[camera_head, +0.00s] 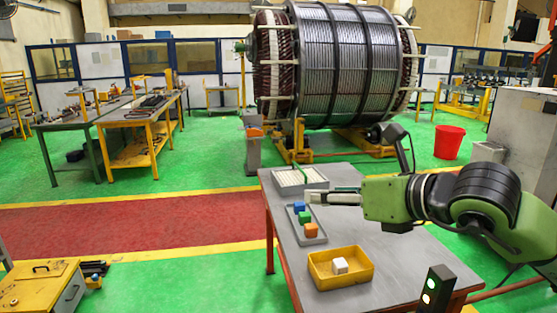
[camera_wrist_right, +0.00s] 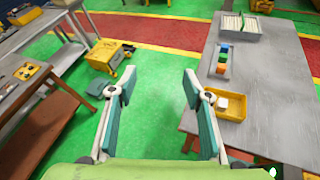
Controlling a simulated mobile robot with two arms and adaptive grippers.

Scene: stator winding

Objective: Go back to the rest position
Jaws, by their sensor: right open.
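My right gripper (camera_head: 335,195) comes in from the right on a green arm in the head view. It appears beside the grey tray with coloured blocks, pointing left and seemingly held above the table. In the right wrist view, its two teal-sided fingers (camera_wrist_right: 160,82) are spread wide with nothing between them. Green floor shows between the fingers, and the table lies to their right. My left gripper is not in either view.
A grey table (camera_head: 375,262) bears a grey tray (camera_head: 311,240) with blue (camera_head: 299,207), green (camera_head: 304,217) and orange (camera_head: 311,230) blocks, a yellow bin (camera_head: 322,279) with a white block (camera_head: 340,265), and a pale slotted box (camera_head: 300,180). A big stator (camera_head: 340,65) stands behind.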

